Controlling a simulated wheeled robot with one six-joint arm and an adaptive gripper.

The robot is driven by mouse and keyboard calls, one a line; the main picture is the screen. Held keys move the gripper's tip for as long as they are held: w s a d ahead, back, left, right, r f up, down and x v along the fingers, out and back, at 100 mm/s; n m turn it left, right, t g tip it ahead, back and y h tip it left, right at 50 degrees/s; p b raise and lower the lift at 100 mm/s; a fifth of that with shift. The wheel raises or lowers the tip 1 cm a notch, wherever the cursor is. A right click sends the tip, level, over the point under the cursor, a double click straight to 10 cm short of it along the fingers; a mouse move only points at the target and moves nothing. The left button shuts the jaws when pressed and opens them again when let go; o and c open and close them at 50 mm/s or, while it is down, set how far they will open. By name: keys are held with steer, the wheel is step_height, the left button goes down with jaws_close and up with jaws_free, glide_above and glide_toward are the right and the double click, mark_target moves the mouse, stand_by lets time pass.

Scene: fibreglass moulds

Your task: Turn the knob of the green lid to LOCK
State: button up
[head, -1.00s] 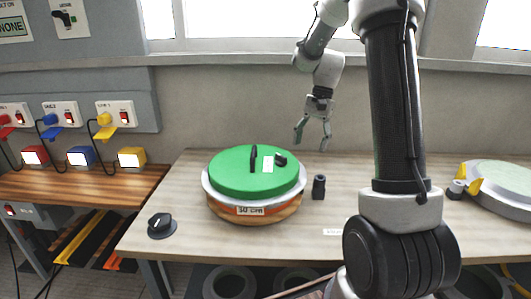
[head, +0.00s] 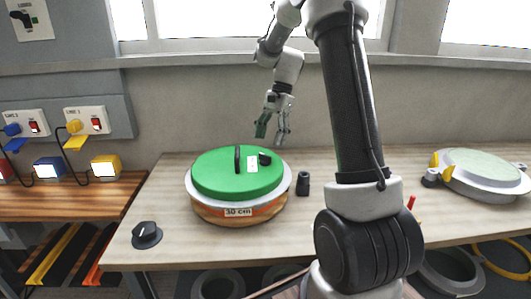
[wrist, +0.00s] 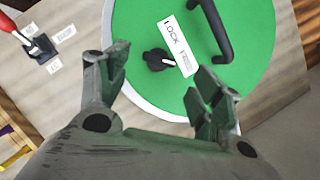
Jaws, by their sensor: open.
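The green lid (head: 215,180) sits on a round mould marked 30 cm (head: 262,212) on the table; it also shows in the wrist view (wrist: 262,75). On the lid are a black handle (head: 238,159), a white label reading LOCK (wrist: 178,45) and a small black knob (head: 265,158). In the wrist view the knob (wrist: 157,60) stands beside the label, beyond my fingertips and roughly between them. My gripper (head: 272,133) is open and empty, above and behind the lid, apart from the knob.
A black dial (head: 146,234) is at the table's front left. Another mould with yellow clamps (head: 480,172) stands at the right. A red-handled switch (wrist: 40,45) shows in the wrist view.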

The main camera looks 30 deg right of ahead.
mark_target(265, 158)
steer(key=x, duration=0.5)
steer(key=shift+a+f, duration=0.1)
steer(key=shift+f, duration=0.2)
steer(key=c, duration=1)
steer(key=shift+c, duration=0.2)
